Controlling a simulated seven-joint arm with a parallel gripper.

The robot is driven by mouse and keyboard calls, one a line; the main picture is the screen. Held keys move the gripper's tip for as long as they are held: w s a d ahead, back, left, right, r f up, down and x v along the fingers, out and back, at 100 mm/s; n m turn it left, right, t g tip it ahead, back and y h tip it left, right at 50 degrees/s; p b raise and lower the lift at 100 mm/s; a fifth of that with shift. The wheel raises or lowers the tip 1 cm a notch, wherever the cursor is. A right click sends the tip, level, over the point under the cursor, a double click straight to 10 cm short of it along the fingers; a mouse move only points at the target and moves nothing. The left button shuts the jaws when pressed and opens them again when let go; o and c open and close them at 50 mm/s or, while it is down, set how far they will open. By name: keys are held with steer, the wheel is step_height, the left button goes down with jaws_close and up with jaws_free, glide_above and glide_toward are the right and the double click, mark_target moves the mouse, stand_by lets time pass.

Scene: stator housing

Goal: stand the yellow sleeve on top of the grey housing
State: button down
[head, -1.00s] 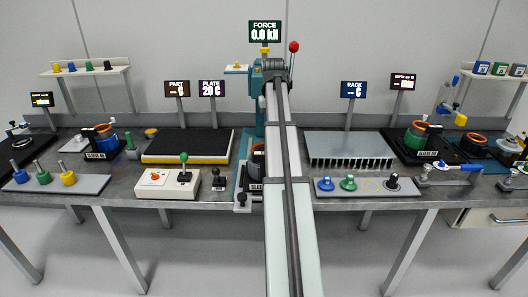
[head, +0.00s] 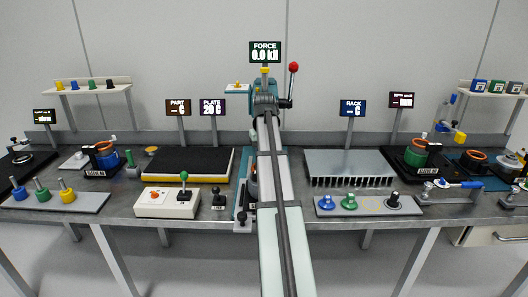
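I cannot pick out the yellow sleeve with certainty; the right tray (head: 368,213) shows a blue piece, a green piece and a black piece, with a bare spot between green and black. A part that may be the grey housing (head: 251,180) sits low in the teal press, mostly hidden behind my arm. My arm runs up the middle of the head view and ends in front of the press. My gripper is hidden behind the arm, so its fingers and anything in them do not show.
A press with a red-knobbed lever (head: 293,67) stands behind my arm. A black-topped plate (head: 188,163) and a control box (head: 167,202) lie left; a finned rack (head: 350,165) lies right. A left tray (head: 80,208) holds blue, green and yellow stemmed pieces.

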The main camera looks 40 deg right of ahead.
steer(key=shift+f, duration=0.2)
steer(key=shift+f, duration=0.1)
steer(key=c, duration=0.8)
jaws_free()
steer(key=shift+r, duration=3.9)
